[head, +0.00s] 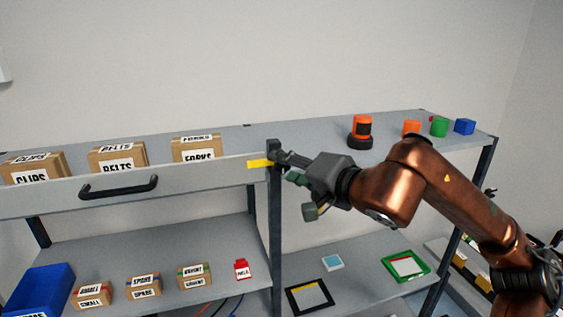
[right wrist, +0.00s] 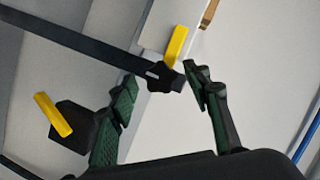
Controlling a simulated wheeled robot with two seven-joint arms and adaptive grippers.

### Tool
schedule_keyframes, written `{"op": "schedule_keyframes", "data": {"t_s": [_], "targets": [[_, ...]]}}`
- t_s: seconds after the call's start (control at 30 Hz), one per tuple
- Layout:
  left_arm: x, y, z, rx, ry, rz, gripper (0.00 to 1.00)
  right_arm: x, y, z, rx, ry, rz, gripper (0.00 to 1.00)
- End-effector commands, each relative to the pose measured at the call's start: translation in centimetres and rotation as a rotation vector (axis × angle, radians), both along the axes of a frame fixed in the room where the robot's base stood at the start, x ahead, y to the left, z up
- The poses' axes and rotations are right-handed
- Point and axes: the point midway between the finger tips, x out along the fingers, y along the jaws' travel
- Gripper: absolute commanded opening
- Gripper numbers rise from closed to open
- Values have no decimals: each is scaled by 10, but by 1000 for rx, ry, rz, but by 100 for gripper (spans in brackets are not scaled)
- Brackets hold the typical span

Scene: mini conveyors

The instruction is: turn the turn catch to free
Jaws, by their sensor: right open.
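The turn catch (head: 260,163) is a yellow bar beside the dark post at the right end of the drawer front. It lies about level, its free end reaching left over the drawer front. In the right wrist view its yellow bar (right wrist: 176,45) joins a black hub (right wrist: 160,76). My right gripper (head: 287,168) is just right of the post and open. In the right wrist view the green-padded fingers (right wrist: 163,92) stand apart on either side of the hub, with no clear contact. My left gripper is not in view.
The grey drawer (head: 210,179) has a black handle (head: 118,188); labelled boxes (head: 118,158) stand behind its front. An orange-and-black cylinder (head: 361,130) stands on the top shelf. Lower down are a blue bin (head: 38,291), small boxes, a red tag (head: 241,269) and a green frame (head: 404,266).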

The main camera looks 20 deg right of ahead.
Motion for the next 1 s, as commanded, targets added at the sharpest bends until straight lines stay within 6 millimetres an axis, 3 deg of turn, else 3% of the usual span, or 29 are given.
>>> {"op": "schedule_keyframes", "data": {"t_s": [0.2,0.5,1.0], "targets": [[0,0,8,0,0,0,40,19,7,-5,1,3,1,45],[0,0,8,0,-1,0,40,22,8,-6,2,1,0,45],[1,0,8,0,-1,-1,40,22,8,-6,2,2,0,11]]}}
